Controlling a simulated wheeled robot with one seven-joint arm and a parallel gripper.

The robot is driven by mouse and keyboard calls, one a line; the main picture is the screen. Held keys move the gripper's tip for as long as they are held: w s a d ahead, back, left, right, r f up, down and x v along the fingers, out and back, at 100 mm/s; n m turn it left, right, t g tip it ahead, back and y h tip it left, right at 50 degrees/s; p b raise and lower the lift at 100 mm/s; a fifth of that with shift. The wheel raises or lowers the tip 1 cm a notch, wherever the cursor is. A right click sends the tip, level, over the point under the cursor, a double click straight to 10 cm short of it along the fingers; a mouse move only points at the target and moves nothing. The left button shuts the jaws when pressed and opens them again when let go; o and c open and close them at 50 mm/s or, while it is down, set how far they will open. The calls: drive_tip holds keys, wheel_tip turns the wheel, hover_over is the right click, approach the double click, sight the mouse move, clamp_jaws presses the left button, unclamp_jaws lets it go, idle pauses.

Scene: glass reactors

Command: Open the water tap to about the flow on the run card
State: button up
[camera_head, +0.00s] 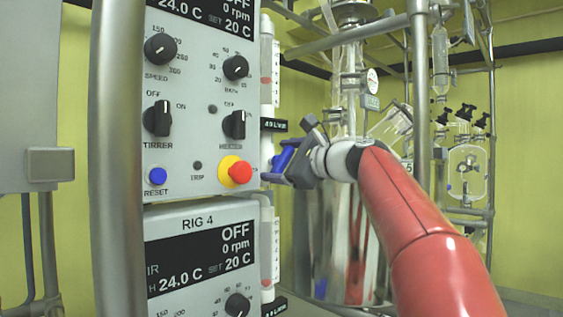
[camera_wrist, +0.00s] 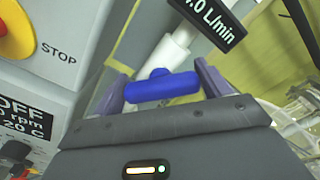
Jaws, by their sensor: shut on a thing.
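The water tap has a blue bar handle (camera_wrist: 165,88) on a pale pipe in the wrist view. My gripper (camera_wrist: 160,84) has its two purple fingers at the two ends of this handle and is shut on it. In the head view my gripper (camera_head: 284,163) is just right of the control panel, with blue of the tap handle (camera_head: 282,160) showing between its fingers. A black flow label (camera_wrist: 212,20) above the tap ends in ".0 L/min"; its first digit is cut off. The same label (camera_head: 273,125) is too small to read surely in the head view. I cannot make out a run card.
The control panel (camera_head: 205,185) with knobs, a blue reset button (camera_head: 157,176) and a red stop button (camera_head: 240,172) is close left of my gripper. A shiny reactor vessel (camera_head: 322,240) and metal frame posts (camera_head: 420,90) stand behind my arm.

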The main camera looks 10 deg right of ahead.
idle(0.4)
drive_tip(key=o, duration=1)
drive_tip(key=b+v, duration=0.1)
drive_tip(key=v, duration=0.6)
drive_tip(key=shift+s+d+b, duration=0.2)
drive_tip(key=shift+s+b, duration=0.1)
drive_tip(key=shift+s, duration=0.05)
